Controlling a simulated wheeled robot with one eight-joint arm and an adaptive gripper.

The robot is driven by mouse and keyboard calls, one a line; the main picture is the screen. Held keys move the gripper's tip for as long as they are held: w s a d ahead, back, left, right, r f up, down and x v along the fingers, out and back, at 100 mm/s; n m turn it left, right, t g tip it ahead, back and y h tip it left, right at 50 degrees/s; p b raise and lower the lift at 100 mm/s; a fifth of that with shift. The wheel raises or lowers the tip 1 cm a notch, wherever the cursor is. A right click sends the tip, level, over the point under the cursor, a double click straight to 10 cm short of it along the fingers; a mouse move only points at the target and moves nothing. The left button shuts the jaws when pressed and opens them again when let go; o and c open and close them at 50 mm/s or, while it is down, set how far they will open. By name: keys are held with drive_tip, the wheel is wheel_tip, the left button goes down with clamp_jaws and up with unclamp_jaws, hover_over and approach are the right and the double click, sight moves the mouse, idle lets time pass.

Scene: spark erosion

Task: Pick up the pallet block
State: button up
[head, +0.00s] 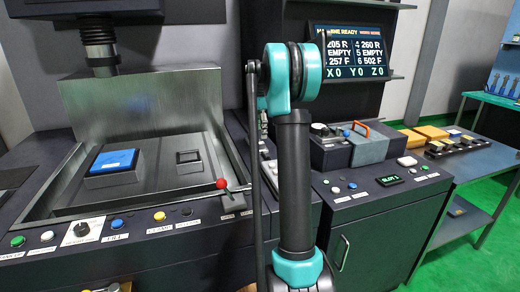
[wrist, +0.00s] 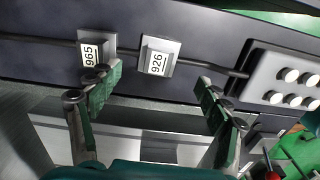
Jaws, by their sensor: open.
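I cannot tell for certain which thing is the pallet block. In the head view a block with a blue top (head: 114,161) sits on the left in the machine's metal tank (head: 65,203). In the wrist view two small grey blocks with white labels, one reading 965 (wrist: 90,54) and one reading 926 (wrist: 157,63), sit along a dark bar. My gripper (wrist: 158,82) is open in the wrist view, with nothing between its fingers. The left finger overlaps the lower part of the 965 block in the picture; contact cannot be told. The head view does not show my gripper.
A small dark square fixture (head: 188,157) is in the tank, near a red-knobbed lever (head: 222,184). A grey-blue box with an orange handle (head: 359,132) stands on the right cabinet. A side table (head: 478,163) holds yellow and dark items. A pale panel with round knobs (wrist: 285,78) is right of my gripper.

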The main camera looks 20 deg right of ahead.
sight(260, 143)
drive_tip(key=shift+w+a+f, duration=0.1)
drive_tip(key=shift+w+f, duration=0.05)
drive_tip(key=shift+f, duration=3.25)
drive_tip(key=shift+c, duration=0.2)
drive_tip(key=c, duration=1.6)
drive_tip(key=shift+r, duration=0.1)
drive_tip(key=shift+c, duration=0.2)
